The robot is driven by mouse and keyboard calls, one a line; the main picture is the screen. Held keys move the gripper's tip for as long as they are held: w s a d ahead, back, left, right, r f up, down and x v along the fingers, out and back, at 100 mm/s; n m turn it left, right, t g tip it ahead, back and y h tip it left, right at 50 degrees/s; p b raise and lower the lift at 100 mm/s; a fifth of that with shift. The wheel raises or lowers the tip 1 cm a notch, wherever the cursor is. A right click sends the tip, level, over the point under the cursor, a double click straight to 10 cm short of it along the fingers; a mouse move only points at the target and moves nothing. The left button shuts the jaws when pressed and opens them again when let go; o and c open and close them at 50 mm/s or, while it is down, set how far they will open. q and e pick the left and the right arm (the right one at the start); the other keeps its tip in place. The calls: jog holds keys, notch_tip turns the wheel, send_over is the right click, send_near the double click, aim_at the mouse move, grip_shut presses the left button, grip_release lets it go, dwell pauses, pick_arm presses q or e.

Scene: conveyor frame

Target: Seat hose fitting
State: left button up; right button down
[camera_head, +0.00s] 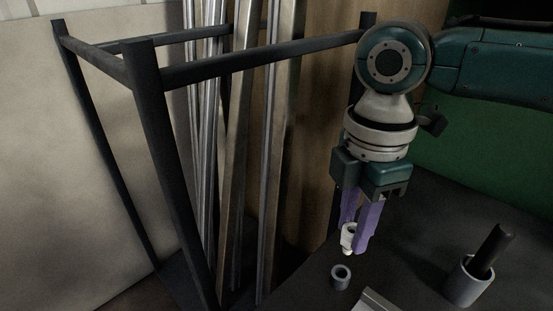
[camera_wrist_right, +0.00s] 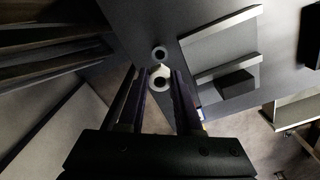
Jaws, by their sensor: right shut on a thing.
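The hose fitting (camera_head: 349,238) is a small white piece with a hole in its top. My right gripper (camera_head: 355,232) is shut on it with its purple fingers and holds it upright above the dark table. A short grey ring-shaped socket (camera_head: 340,277) stands on the table, below and slightly left of the fitting in the head view. In the right wrist view the fitting (camera_wrist_right: 160,78) sits between the fingertips (camera_wrist_right: 158,84), and the ring (camera_wrist_right: 160,53) lies just beyond it. The fitting and ring look apart. My left gripper is not in view.
A grey cup (camera_head: 468,284) with a black rod leaning in it stands at the right. A light grey block edge (camera_head: 376,301) shows at the bottom. A black frame rack (camera_head: 150,130) with metal bars stands at the left. Dark table surface (camera_head: 400,265) is free between.

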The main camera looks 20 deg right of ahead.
aim_at(349, 246)
jog(key=shift+r+p, duration=0.15)
jog(key=shift+p, duration=0.3)
jog(key=shift+f+b, duration=1.4)
jog(key=shift+f, duration=1.1)
jog(key=shift+p, duration=0.35)
